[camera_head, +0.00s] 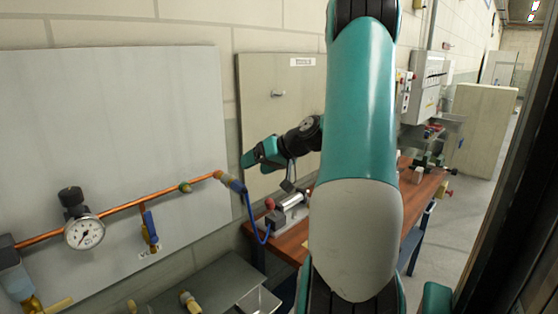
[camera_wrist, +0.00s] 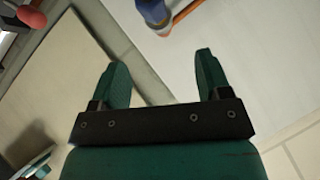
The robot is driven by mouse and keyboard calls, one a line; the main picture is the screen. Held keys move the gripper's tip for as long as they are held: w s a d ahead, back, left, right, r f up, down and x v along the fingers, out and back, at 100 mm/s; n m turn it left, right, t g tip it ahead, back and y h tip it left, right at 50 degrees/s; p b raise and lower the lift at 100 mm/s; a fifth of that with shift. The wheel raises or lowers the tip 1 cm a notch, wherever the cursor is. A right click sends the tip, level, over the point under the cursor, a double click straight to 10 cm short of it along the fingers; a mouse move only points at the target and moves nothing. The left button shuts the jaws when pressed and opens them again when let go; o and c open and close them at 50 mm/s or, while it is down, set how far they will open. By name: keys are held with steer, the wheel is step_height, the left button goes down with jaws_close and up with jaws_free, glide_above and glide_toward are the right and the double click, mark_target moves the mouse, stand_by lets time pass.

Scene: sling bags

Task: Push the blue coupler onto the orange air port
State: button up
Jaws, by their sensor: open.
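The blue coupler (camera_head: 237,186) is small in the head view, at the right end of the copper pipe, with a blue hose hanging from it. The orange air port (camera_head: 219,175) is just left of it on the pipe end. They look very close together; I cannot tell whether they are joined. My gripper (camera_head: 256,157) is open and empty, just above and right of the coupler. In the wrist view my open fingers (camera_wrist: 161,75) have nothing between them. A blue fitting (camera_wrist: 181,5) with an orange end lies beyond the fingertips at the top edge, partly cut off.
A pressure gauge (camera_head: 84,232) and a blue-handled valve (camera_head: 150,226) sit along the pipe on the grey wall panel (camera_head: 130,95). A cylinder device (camera_head: 291,203) with a red knob stands on the wooden bench below my gripper. My arm hides part of the bench.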

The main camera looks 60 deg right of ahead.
steer(key=b+v, duration=0.1)
steer(key=v, duration=0.7)
steer(key=w+a+f+n+g+y+b, duration=0.1)
steer(key=w+a+n+g+y, duration=0.2)
steer(key=a, duration=1)
steer(key=w+a+f+n+g+y, duration=0.1)
steer(key=w+a+n+g, duration=0.2)
steer(key=a, duration=1)
steer(key=s+a+f+n+g, duration=0.1)
steer(key=s+a+n+g, duration=0.1)
steer(key=s+a, duration=0.5)
steer(key=s+a+f+n+g+h, duration=0.1)
steer(key=s+a+f+n+g, duration=0.1)
steer(key=s+a, duration=0.5)
steer(key=shift+s+a+n+g+h+b, duration=0.4)
steer(key=shift+a+n, duration=0.8)
steer(key=shift+a, duration=1.4)
